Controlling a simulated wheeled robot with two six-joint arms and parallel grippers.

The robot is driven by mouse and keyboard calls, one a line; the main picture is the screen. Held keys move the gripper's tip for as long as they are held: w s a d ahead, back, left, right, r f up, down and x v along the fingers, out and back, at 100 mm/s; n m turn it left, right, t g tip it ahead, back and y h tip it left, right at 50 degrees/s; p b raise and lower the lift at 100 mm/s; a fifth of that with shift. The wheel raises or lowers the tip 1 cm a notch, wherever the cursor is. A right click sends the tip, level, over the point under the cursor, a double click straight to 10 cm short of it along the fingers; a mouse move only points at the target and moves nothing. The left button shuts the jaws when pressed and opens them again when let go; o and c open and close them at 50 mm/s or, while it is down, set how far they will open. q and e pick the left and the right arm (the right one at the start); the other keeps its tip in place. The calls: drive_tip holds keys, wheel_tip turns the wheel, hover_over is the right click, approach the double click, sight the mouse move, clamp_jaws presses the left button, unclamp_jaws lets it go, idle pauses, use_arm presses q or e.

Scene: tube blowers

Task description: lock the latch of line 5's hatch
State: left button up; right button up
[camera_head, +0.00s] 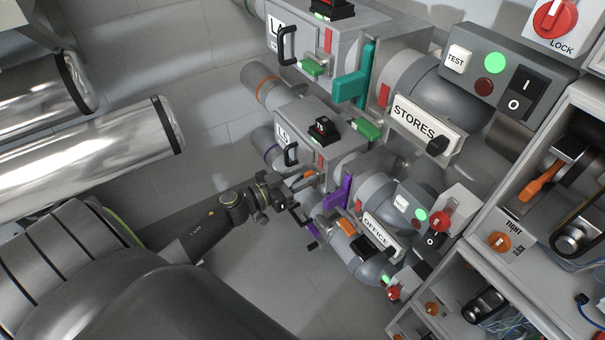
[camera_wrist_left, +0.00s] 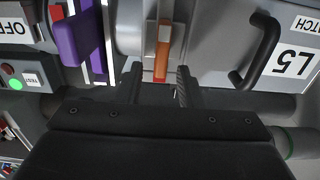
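Line 5's hatch, labelled L5 (camera_head: 283,135), is on a grey housing; its label also shows in the left wrist view (camera_wrist_left: 292,66). It has a black handle (camera_head: 291,154), seen too in the left wrist view (camera_wrist_left: 260,52). The orange latch (camera_wrist_left: 163,48) is beside the hatch and points toward my gripper; in the head view it is small and partly hidden (camera_head: 310,174). My left gripper (camera_wrist_left: 157,76) is open, its fingers on either side of the latch's near end, with no clear contact. It also shows in the head view (camera_head: 286,192). My right gripper is not in view.
A purple gate plate (camera_head: 341,190) is close beside the latch. The OFFICE sign (camera_head: 380,232) and switch box stand to the right. Above is another line with a teal plate (camera_head: 349,87), green latch (camera_head: 311,67) and STORES sign (camera_head: 414,121). Floor is clear left of the pipes.

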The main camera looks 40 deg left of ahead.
use_arm(q)
drive_tip(key=shift+w+d, duration=0.1)
drive_tip(key=shift+w, duration=0.1)
clamp_jaws()
